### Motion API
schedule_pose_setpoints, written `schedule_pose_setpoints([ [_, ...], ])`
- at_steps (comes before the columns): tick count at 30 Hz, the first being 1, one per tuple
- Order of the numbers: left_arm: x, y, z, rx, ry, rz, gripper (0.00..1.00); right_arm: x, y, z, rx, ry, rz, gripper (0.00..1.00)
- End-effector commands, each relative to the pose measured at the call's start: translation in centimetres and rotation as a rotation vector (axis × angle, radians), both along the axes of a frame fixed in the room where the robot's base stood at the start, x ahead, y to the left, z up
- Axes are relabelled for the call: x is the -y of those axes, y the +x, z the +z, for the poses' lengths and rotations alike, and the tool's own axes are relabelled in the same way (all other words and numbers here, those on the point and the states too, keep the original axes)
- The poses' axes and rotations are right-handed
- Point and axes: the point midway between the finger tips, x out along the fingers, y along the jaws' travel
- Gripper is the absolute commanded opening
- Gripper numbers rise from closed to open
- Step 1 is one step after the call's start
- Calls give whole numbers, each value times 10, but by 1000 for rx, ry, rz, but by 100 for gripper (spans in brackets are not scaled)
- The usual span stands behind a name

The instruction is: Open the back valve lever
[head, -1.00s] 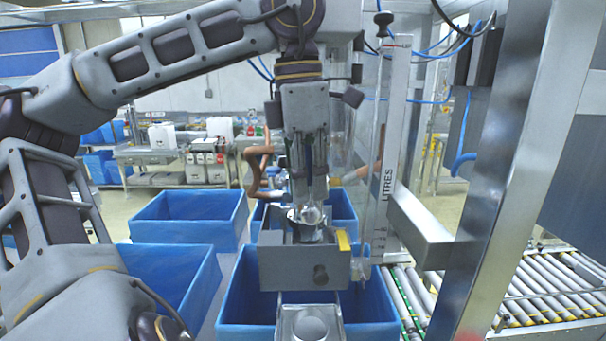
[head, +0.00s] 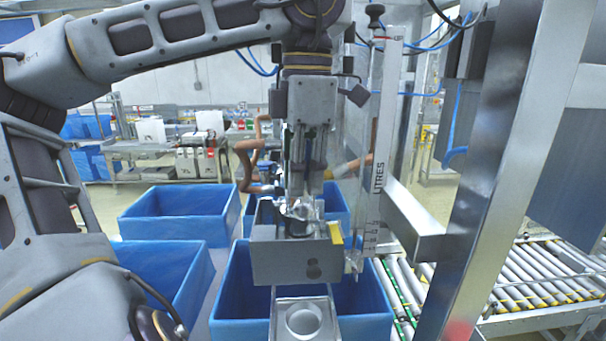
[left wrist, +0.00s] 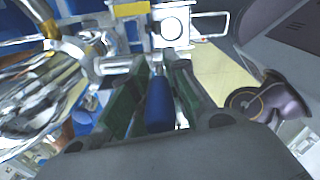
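My left gripper (head: 305,188) points down over the metal valve and filling unit, just behind the grey block (head: 292,262) with its yellow tab. In the left wrist view, a blue lever handle (left wrist: 158,102) stands between the two green-padded fingers (left wrist: 160,85). The fingers are spread to either side of it, close to it, and I see no clear grip on it. In the head view the handle is mostly hidden by the gripper and the valve parts. My right gripper is not in view.
Blue bins stand below and behind the unit, such as the back left bin (head: 180,213). A clear litre-marked cylinder (head: 380,160) and a steel post (head: 480,170) stand close on the right. A roller conveyor (head: 545,275) runs at the lower right.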

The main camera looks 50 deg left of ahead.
Motion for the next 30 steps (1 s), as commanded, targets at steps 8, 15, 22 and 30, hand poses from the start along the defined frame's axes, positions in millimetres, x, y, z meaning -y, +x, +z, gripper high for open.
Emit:
schedule_pose_setpoints([
  [8, 0, 0, 0, 1, 0, 0, 41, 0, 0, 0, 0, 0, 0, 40],
  [15, 0, 0, 0, 0, 0, 0, 41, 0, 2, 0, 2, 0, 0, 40],
  [22, 0, 1, 9, 0, 0, 2, 41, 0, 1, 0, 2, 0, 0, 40],
  [30, 1, 2, 36, 0, 0, 2, 41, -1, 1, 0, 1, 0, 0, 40],
])
